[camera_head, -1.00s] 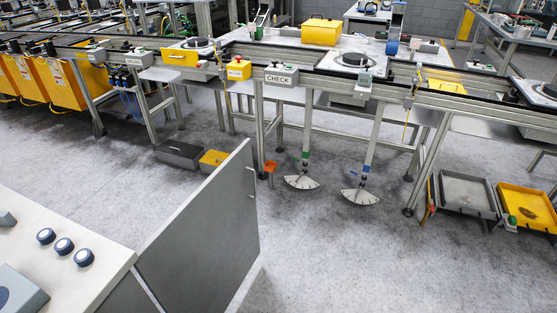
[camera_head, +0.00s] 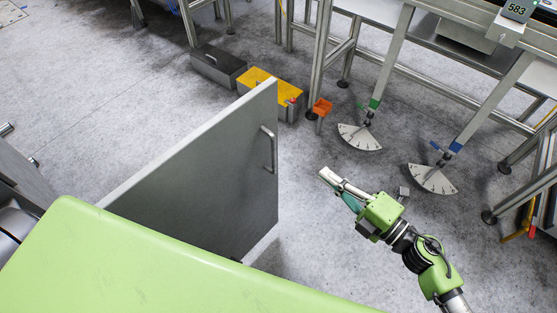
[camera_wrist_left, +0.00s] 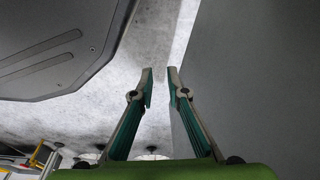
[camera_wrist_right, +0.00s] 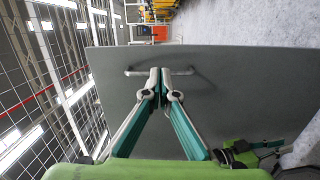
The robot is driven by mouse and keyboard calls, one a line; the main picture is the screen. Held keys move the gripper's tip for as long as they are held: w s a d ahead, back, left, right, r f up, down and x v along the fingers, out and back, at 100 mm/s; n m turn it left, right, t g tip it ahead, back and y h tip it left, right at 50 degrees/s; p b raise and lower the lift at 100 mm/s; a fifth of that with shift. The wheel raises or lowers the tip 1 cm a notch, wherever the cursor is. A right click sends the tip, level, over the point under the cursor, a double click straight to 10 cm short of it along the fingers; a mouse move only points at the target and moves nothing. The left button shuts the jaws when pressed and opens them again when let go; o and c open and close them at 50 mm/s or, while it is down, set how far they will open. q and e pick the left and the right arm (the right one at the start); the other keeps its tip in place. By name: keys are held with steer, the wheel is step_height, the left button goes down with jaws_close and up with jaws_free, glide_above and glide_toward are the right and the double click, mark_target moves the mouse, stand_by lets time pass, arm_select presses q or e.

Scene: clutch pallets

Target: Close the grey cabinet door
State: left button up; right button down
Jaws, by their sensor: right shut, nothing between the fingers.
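The grey cabinet door (camera_head: 205,185) stands swung open in the head view, with a bar handle (camera_head: 268,150) near its free edge. My right gripper (camera_head: 328,177) is shut and empty, to the right of the door and apart from it. In the right wrist view the door (camera_wrist_right: 230,95) fills the middle, and the fingertips (camera_wrist_right: 160,72) overlap its handle (camera_wrist_right: 185,71) in line of sight. My left gripper (camera_wrist_left: 160,74) is open and empty in the left wrist view, beside a grey panel (camera_wrist_left: 255,70); it is not seen in the head view.
A grey box (camera_head: 218,66) and a yellow bin (camera_head: 262,88) lie on the floor behind the door. An orange piece (camera_head: 321,107) and fan-shaped dial plates (camera_head: 360,137) are near the workbench legs (camera_head: 390,62). Floor around the right gripper is mostly clear.

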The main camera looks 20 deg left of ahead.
mark_target(269, 140)
steer(key=shift+n+g+y, duration=0.3)
steer(key=shift+n+g, duration=0.2)
steer(key=shift+n, duration=0.4)
steer(key=x, duration=0.4)
steer(key=s+x, duration=0.1)
steer(key=x, duration=0.3)
steer(key=s+a+r+x, duration=0.1)
steer(key=x, duration=0.4)
steer(key=shift+w+r, duration=0.1)
steer(key=shift+w+a, duration=0.3)
steer(key=shift+a, duration=0.35)
